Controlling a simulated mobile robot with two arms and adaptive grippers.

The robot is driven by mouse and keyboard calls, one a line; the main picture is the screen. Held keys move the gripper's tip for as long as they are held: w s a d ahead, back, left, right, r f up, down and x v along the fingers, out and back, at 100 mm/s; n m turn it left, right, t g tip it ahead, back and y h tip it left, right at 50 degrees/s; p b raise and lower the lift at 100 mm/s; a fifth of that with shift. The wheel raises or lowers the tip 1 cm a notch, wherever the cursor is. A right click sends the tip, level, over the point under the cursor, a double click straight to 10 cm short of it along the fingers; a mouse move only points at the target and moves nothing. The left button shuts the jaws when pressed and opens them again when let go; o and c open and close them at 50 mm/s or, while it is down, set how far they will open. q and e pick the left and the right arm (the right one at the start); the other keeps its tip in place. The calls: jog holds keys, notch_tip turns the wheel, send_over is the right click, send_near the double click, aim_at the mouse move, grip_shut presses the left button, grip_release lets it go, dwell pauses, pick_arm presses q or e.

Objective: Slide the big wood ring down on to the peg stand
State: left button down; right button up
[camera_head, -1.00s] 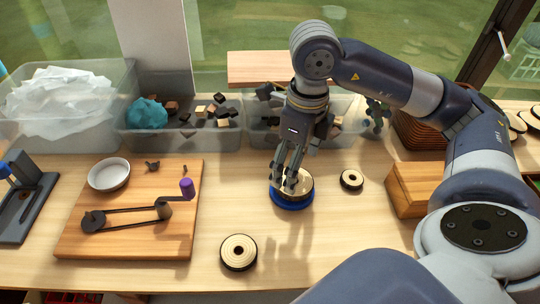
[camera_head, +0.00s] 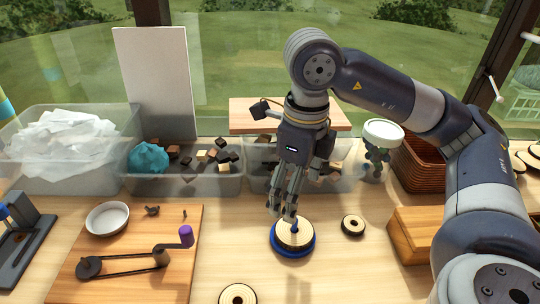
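The blue peg stand (camera_head: 292,251) is on the table at the centre. A pale wood ring with a dark edge (camera_head: 296,240), wider than the loose ones, lies around its peg, low on the base. The blue peg top shows in the ring's hole. My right gripper (camera_head: 282,214) is just above the stand, pointing down, fingers apart and empty. Its fingertips partly cover the stand's far side. A small ring (camera_head: 353,226) lies to the right of the stand. Another ring (camera_head: 238,295) lies nearer, cut by the bottom edge. My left gripper is out of view.
A crank board (camera_head: 125,275) with a white dish (camera_head: 108,218) is at left. Clear bins (camera_head: 185,184) line the back, near a raised wood plank (camera_head: 290,113). A wooden block (camera_head: 415,235) stands at right. Bare table surrounds the stand.

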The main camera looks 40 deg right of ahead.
jog(key=shift+a+r, duration=0.25)
jog(key=shift+r, duration=1.2)
jog(key=shift+a+r, duration=0.2)
jog(key=shift+r, duration=1.25)
